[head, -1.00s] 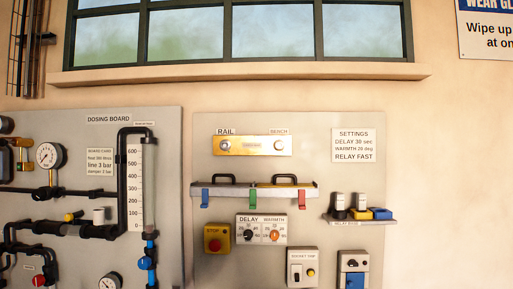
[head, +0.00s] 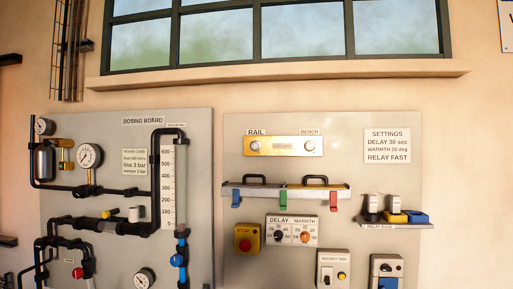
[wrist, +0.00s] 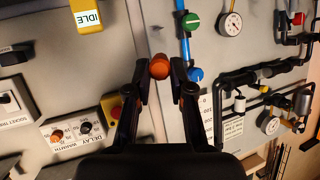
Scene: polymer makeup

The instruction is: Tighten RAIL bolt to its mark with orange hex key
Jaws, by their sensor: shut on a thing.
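The RAIL bolt (head: 255,146) is a round silver head at the left end of a brass-coloured plate (head: 283,146) in the head view. The BENCH bolt (head: 309,146) sits at the plate's right end. Any mark at the RAIL bolt is too small to make out. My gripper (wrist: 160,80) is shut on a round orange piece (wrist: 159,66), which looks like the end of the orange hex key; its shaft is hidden. My gripper is not in the head view, and the RAIL bolt does not show in the wrist view.
Below the plate is a rack (head: 284,192) with blue, green and red clips. Dials (head: 292,231), a stop button (head: 247,238) and a relay shelf (head: 394,224) surround it. The dosing board (head: 105,230) carries pipes and gauges. A window sill (head: 280,74) juts out above.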

